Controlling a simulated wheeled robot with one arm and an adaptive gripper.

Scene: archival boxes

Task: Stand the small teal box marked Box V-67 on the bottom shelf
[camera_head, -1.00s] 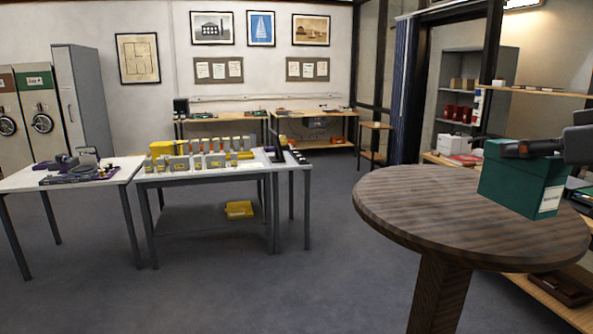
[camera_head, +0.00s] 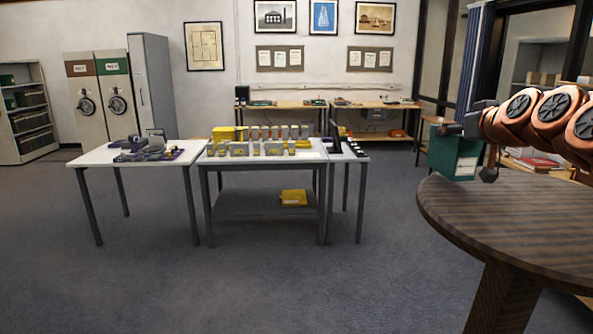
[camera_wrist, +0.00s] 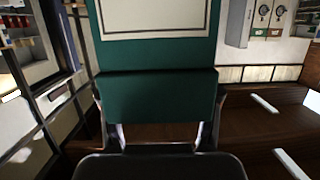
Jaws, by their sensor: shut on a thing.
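The teal box (camera_head: 453,153) is off the round table and hangs beyond its far left edge in the head view, with a pale label low on its side. My gripper (camera_head: 464,129) is shut on its upper part, partly hidden by the box and arm. In the wrist view the teal box (camera_wrist: 158,97) fills the middle between the fingers, with part of a pale label at the top. The label's writing is too small to read. A grey shelf unit (camera_head: 22,112) with teal and dark boxes stands at the far left; which shelf is meant I cannot tell.
The round wooden table (camera_head: 520,225) is close at the right, beneath my arm. A white table (camera_head: 130,160) and a table with yellow and grey items (camera_head: 265,153) stand mid-left. Grey floor (camera_head: 130,285) in front is clear.

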